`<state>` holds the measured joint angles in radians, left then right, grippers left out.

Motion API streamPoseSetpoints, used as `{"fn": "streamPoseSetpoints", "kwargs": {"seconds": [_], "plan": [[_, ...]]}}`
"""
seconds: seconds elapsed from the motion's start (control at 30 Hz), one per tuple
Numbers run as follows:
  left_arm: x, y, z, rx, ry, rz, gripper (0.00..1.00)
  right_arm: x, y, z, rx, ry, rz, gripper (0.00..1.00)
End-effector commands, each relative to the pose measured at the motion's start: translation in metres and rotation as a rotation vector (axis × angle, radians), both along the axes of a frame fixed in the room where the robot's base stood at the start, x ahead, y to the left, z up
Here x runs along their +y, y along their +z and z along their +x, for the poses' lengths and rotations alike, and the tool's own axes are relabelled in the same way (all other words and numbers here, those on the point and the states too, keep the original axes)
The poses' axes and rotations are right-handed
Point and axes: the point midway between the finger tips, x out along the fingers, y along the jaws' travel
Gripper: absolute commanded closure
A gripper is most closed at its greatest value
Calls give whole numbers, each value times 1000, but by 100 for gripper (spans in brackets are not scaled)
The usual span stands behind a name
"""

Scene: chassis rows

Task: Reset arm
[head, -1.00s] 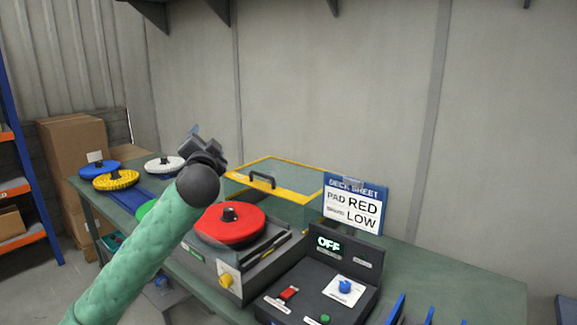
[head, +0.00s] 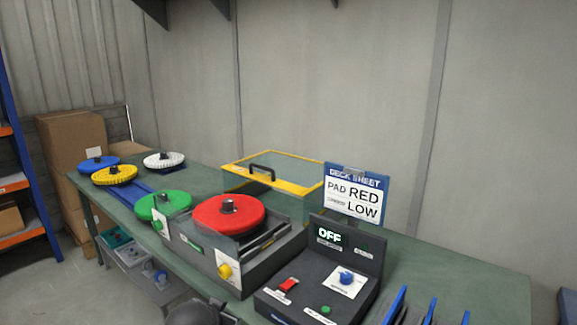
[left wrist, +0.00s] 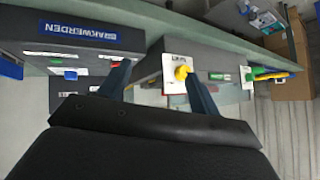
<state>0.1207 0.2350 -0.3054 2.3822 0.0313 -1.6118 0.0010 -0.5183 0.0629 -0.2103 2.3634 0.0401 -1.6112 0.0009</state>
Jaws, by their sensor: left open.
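My left gripper (left wrist: 158,85) shows in the left wrist view with its two fingers apart and nothing between them. It hangs in front of the bench edge, facing the machine with the yellow knob (left wrist: 182,73). In the head view only a dark rounded part of my arm shows at the bottom edge; the fingers are out of sight there. The red pad (head: 229,213) sits on the grey machine (head: 237,277). The control box (head: 318,290) has a display reading OFF, a red switch, a green button and a blue knob. My right gripper is not in view.
A deck sheet (head: 355,194) reads PAD RED, LOW. Green (head: 164,204), yellow (head: 114,174), blue (head: 98,163) and white (head: 164,161) pads lie to the left on the green bench (head: 450,280). A yellow-framed clear cover (head: 272,172) stands behind the machine. Blue upright plates (head: 396,305) stand at front right.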

Motion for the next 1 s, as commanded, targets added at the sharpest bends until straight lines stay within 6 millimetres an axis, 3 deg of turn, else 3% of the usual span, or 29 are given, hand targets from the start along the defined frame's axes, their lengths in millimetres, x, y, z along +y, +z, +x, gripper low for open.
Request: {"fn": "streamPoseSetpoints", "kwargs": {"seconds": [0.03, 0.33, 0.7, 1.0], "plan": [[-2, -19, -14, 31, 2, -20, 37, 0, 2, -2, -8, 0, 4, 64], [-4, -105, -86, 192, 40, -98, 37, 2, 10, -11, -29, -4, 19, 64], [-10, -211, -190, 429, 96, -160, 37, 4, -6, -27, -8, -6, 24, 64], [-19, -274, -281, 607, 121, -184, 37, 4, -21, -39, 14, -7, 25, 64]]}}
